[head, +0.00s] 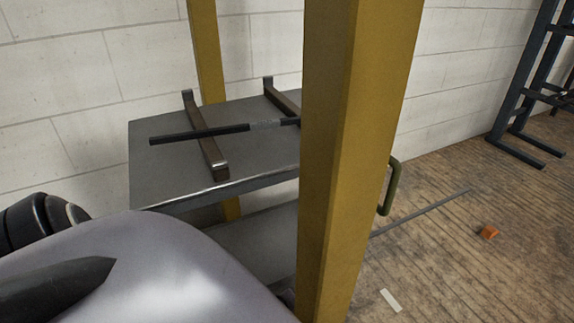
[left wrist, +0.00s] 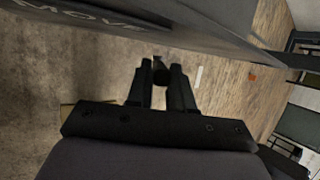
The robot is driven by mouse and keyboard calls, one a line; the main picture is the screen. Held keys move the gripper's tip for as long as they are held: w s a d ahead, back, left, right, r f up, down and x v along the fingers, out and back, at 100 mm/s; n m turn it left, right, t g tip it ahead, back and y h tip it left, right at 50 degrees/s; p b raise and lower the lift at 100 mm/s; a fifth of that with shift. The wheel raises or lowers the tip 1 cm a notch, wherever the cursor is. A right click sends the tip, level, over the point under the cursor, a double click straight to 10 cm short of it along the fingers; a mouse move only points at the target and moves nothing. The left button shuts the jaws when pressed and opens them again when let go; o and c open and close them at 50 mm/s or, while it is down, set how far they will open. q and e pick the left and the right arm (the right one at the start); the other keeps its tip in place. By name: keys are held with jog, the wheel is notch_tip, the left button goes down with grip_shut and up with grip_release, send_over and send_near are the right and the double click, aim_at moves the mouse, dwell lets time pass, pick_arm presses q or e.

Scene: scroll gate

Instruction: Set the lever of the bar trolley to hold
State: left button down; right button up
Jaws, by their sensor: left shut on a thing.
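The bar trolley (head: 222,182) has a grey deck and yellow posts, and fills the middle of the head view. A dark bar (head: 180,136) lies across two brackets on the deck. In the left wrist view a grey panel (left wrist: 180,30) of the trolley carries the word MOVE at upper left. My left gripper (left wrist: 160,72) is below that panel, its fingers closed on a small dark piece, seemingly the lever (left wrist: 160,75). The lever's far end and its setting are hard to make out. In the head view the left gripper is hidden. My right gripper is in neither view.
A yellow post (head: 355,130) with a green handle (head: 391,186) stands close in front. A white strip (head: 391,300), an orange block (head: 489,233) and a grey rod (head: 425,211) lie on the wood floor. A dark rack (head: 530,90) stands at right.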

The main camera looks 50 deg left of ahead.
pick_arm(q)
jog(key=w+g, duration=0.1)
jog(key=w+r+p, duration=0.1)
jog(key=w+g+p, duration=0.1)
jog(key=shift+d+r+m+g+y, duration=0.2)
jog(key=shift+d+m+g+y, duration=0.1)
jog(key=shift+d+y, duration=0.1)
jog(key=shift+w+d+g, duration=0.15)
jog(key=shift+w+g, duration=0.35)
jog(key=shift+g, duration=0.2)
jog(key=shift+w+r+g+b, duration=0.1)
jog(key=shift+w+g+b, duration=0.15)
jog(key=shift+g+b, duration=0.25)
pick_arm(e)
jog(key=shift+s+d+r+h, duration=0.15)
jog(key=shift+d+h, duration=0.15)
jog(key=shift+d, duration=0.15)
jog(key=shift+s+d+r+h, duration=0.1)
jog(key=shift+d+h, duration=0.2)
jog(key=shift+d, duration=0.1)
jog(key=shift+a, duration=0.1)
pick_arm(q)
jog(key=c, duration=1.1)
grip_release()
jog(key=shift+d, duration=0.1)
